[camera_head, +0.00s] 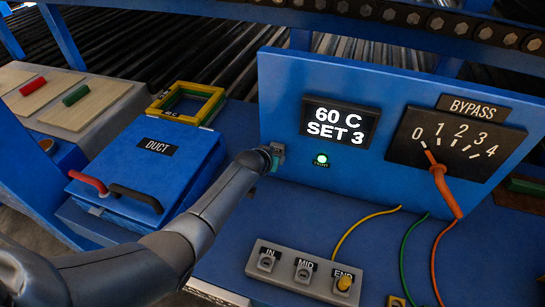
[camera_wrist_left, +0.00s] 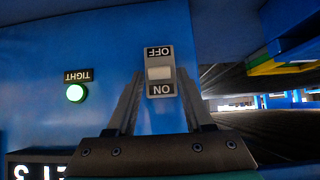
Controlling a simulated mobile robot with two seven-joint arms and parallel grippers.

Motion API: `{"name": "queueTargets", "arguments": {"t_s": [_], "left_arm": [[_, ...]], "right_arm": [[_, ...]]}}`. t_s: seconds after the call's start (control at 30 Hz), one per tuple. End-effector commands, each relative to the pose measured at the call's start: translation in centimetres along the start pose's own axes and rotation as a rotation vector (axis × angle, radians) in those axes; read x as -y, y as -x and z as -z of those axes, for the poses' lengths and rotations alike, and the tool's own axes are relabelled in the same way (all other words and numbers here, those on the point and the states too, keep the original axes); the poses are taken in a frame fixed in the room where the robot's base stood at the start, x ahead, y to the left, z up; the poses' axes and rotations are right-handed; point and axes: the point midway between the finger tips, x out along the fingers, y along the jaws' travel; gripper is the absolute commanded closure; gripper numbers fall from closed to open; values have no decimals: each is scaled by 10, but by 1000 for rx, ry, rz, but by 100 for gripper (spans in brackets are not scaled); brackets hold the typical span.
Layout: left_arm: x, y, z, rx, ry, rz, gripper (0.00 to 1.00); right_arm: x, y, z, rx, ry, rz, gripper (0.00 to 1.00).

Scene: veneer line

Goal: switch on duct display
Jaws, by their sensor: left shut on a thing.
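The duct display (camera_head: 339,122) on the upright blue panel is lit and reads "60 C SET 3". The small switch plate (camera_wrist_left: 160,72) has a pale rocker between the words OFF and ON. Which way the rocker is set I cannot tell. My left gripper (camera_wrist_left: 163,100) is at the panel, a finger on each side of the switch, shut on it. In the head view the left gripper (camera_head: 275,158) is left of the display and mostly hides the switch. My right gripper is in neither view.
A green lamp (camera_head: 321,160) glows below the display. The bypass dial (camera_head: 455,140) has an orange lead on its 0 side. A grey block (camera_head: 303,272) with IN, MID and END sockets sits in front. The blue DUCT box (camera_head: 150,175) and a yellow frame (camera_head: 188,101) lie left.

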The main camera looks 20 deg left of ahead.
Motion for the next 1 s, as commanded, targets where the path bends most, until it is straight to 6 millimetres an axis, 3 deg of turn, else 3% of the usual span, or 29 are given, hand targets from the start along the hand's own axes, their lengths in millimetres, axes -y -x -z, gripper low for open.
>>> {"name": "queueTargets", "arguments": {"t_s": [0.03,0.3,0.67,1.0], "left_arm": [[0,0,-1,3,0,1,47],[0,0,-1,1,0,0,18],[0,4,0,0,0,0,18],[0,36,1,-1,1,-1,18]], "right_arm": [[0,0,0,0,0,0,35],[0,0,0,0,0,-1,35],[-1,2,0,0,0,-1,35],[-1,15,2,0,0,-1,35]]}}
